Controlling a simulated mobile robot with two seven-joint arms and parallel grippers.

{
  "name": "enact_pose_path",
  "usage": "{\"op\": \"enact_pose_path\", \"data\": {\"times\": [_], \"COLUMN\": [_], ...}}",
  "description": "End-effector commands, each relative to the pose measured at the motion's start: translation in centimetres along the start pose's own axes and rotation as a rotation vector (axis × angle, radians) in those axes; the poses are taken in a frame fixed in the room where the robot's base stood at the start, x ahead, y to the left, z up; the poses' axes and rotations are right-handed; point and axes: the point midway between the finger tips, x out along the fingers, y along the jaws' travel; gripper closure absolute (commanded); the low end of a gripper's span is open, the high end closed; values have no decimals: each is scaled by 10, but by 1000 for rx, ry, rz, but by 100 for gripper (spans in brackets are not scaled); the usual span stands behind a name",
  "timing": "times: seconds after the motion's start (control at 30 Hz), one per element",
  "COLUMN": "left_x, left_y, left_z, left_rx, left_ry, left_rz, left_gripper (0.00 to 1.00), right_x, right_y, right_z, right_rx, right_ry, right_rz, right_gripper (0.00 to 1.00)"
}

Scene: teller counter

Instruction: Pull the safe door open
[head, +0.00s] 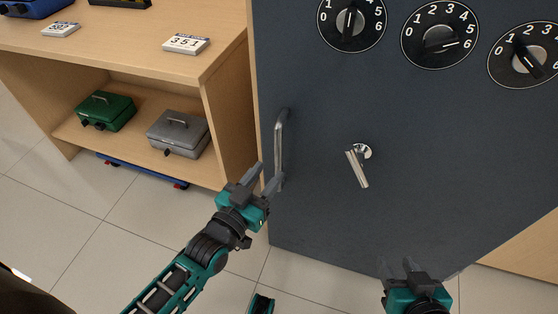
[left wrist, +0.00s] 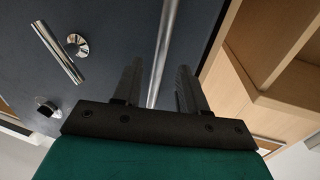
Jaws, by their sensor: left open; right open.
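The dark blue-grey safe door (head: 330,215) fills the right of the head view. An upright metal pull bar (head: 280,140) is near its left edge. A silver lever handle (head: 357,167) sits tilted to the right of the bar. My left gripper (head: 267,177) is open at the bar's lower end. In the left wrist view, the bar (left wrist: 166,45) runs between the two open fingers (left wrist: 158,88); I cannot tell whether they touch it. The lever (left wrist: 57,52) also shows there. My right gripper (head: 407,268) is open and empty, low in front of the door.
Numbered dials (head: 440,35) are above on the door. A wooden counter (head: 225,45) with a shelf stands left of the safe, close to the bar. The shelf holds a green cash box (head: 104,112) and a grey one (head: 178,134). The tiled floor (head: 110,250) is open at front left.

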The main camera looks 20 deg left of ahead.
Motion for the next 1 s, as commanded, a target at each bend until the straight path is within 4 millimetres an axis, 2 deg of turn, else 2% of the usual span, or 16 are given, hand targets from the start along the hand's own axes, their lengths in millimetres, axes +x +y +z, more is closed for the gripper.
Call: {"op": "enact_pose_path", "data": {"times": [0.1, 0.3, 0.47, 0.7, 0.77, 1.0], "left_x": [25, 50, 58, 59, 58, 58], "left_y": [0, 0, 0, 0, 0, 0], "left_z": [1, 1, 0, 0, 0, 0], "left_rx": [0, 0, -1, -1, -1, 0], "left_ry": [3, 0, -1, -1, -2, -2], "left_rz": [0, 1, 1, 1, 1, 1], "left_gripper": [58, 58, 58, 58, 62, 85], "right_x": [4, 8, 8, 8, 8, 8], "right_y": [0, 1, 1, 2, 2, 2], "right_z": [7, 12, 13, 11, 10, 9], "right_rx": [2, 2, 1, 1, 1, 0], "right_ry": [0, -1, -3, -1, 1, 2], "right_rz": [1, 2, 2, 2, 2, 2], "right_gripper": [54, 54, 54, 54, 54, 54]}}
